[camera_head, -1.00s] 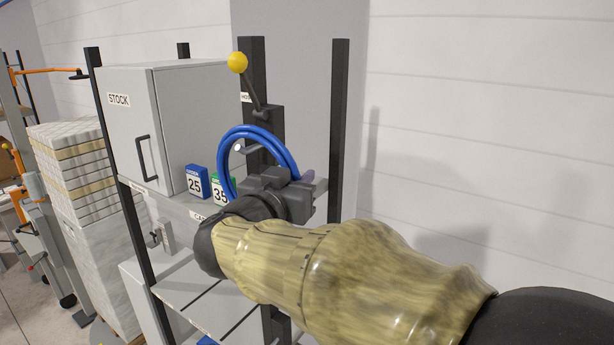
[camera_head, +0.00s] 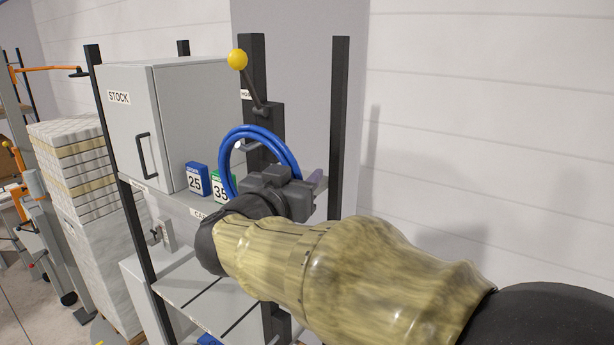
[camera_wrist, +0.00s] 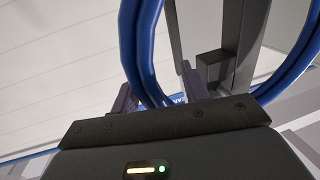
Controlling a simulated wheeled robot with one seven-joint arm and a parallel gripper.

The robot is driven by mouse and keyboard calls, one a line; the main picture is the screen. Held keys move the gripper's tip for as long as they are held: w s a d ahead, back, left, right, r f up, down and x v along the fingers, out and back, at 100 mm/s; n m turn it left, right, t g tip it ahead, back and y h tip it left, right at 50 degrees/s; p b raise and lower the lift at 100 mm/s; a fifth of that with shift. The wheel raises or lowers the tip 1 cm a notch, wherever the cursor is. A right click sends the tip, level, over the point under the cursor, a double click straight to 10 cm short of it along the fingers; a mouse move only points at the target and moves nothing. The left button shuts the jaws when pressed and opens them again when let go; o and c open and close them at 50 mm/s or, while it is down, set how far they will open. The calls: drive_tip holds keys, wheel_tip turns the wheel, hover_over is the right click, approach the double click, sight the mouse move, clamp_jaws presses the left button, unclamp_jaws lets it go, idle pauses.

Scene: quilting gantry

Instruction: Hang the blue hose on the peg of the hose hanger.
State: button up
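The blue hose (camera_head: 262,130) is a coiled loop standing upright at the dark post of the rack. My gripper (camera_head: 306,180) is at its lower right side. In the wrist view the hose (camera_wrist: 131,45) runs down between the two fingers (camera_wrist: 158,92), which appear shut on it; the contact is partly hidden. The hose hanger (camera_head: 268,117) is a dark bracket on the post, by a partly covered label. Its peg (camera_head: 239,146), with a pale tip, shows inside the loop. The top of the loop appears above the peg, with a gap.
A yellow-knobbed lever (camera_head: 238,60) rises just above the loop. A grey STOCK cabinet (camera_head: 127,120) and the blue 25 (camera_head: 196,180) and green 35 (camera_head: 220,188) boxes stand on the shelf to the left. A dark upright (camera_head: 338,120) stands close right of my gripper.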

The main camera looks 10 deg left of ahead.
drive_tip(key=shift+s+f, duration=0.1)
drive_tip(key=shift+s+a+b, duration=0.1)
drive_tip(key=shift+s+b, duration=0.2)
drive_tip(key=s+a+b, duration=0.3)
drive_tip(key=s+b, duration=0.4)
drive_tip(key=s, duration=0.9)
drive_tip(key=shift+s, duration=0.15)
drive_tip(key=shift+a, duration=0.1)
